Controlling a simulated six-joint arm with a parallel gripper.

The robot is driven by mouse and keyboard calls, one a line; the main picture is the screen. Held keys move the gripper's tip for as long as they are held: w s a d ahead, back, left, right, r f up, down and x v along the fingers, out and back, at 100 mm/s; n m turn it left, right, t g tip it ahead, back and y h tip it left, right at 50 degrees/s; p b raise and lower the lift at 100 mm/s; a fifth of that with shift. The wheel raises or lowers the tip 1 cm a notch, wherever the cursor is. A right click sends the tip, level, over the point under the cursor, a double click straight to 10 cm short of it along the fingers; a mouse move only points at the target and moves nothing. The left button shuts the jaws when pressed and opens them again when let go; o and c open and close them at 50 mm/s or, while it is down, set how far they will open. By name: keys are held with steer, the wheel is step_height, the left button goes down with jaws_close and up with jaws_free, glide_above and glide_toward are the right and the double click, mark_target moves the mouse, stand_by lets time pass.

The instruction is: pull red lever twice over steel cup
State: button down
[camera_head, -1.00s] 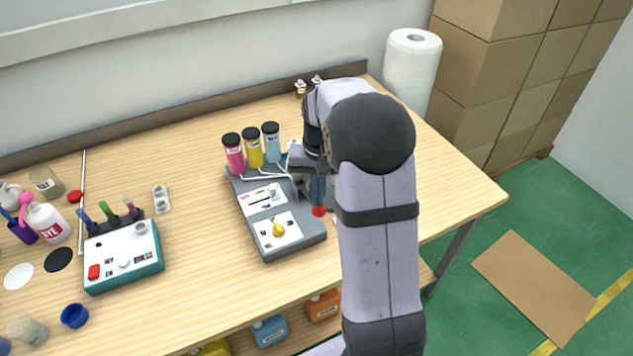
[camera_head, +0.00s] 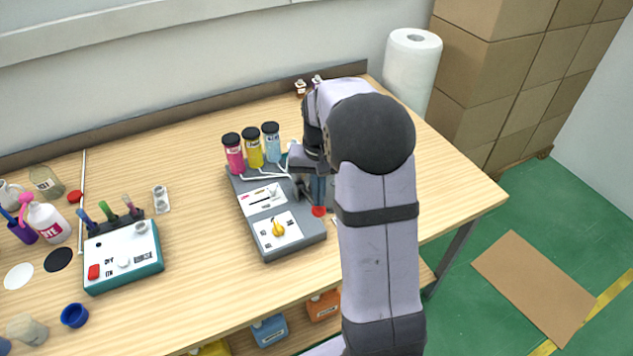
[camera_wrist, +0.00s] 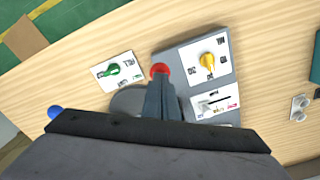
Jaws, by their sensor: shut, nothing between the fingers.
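The red lever knob (camera_head: 318,211) is at the right side of the grey dispenser (camera_head: 292,247), just below my gripper (camera_head: 318,198). In the wrist view the red knob (camera_wrist: 160,69) shows just past the tips of my gripper (camera_wrist: 160,84). The fingers are together with nothing between them. Whether they touch the knob I cannot tell. The lever's shaft is hidden behind the fingers. I cannot make out the steel cup; my arm covers part of the dispenser's right side.
Pink, yellow and blue bottles (camera_head: 271,143) stand at the dispenser's back. A paper roll (camera_head: 412,70) stands at the back right.

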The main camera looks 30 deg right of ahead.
mark_target(319, 210)
steer(key=shift+f, duration=0.15)
steer(key=shift+f+b, duration=1.75)
steer(key=shift+f, duration=1.1)
steer(key=shift+r, duration=0.25)
steer(key=shift+r+p, duration=3.95)
steer(key=shift+r, duration=0.35)
